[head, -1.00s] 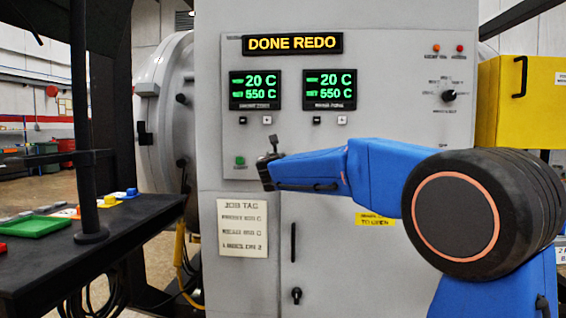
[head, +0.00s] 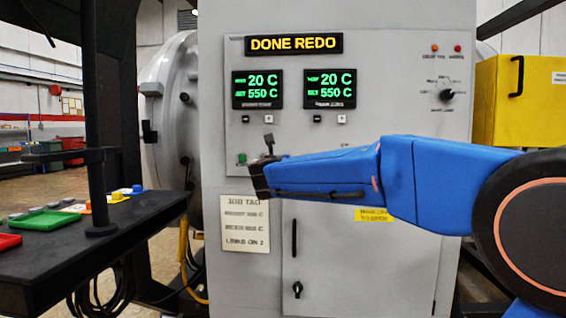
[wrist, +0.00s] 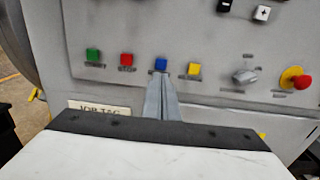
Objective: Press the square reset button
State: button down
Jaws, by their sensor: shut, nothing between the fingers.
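In the head view my gripper (head: 268,142) is in front of the panel, right of the green button (head: 242,158). My arm hides the other buttons there.
A grey knob (wrist: 245,76) and a red mushroom button on a yellow base (wrist: 296,78) sit right of the row. Above are two green displays reading 20 C and 550 C (head: 258,89) (head: 330,88). A dark bench (head: 100,245) with trays stands at left.

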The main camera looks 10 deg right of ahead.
jog(key=shift+v, duration=1.2)
jog(key=s+d+f+m+g+h, duration=0.1)
jog(key=s+d+f+m+g, duration=0.3)
jog(key=s+d+f+m, duration=0.55)
jog(key=s+d+f+m+g, duration=0.4)
jog(key=s+d+f+m, duration=0.3)
jog(key=s, duration=0.6)
jog(key=s+a+f+m+g+y, duration=0.2)
jog(key=s+a+f+m+y, duration=0.1)
jog(key=s+f+m, duration=0.5)
jog(key=s+a+f+m+g+y, duration=0.2)
jog(key=s+f+m, duration=0.6)
jog(key=s+f, duration=0.4)
jog(key=s+a+y, duration=0.1)
jog(key=s, duration=0.4)
jog(key=shift+f+y, duration=0.2)
jog(key=shift+y, duration=0.1)
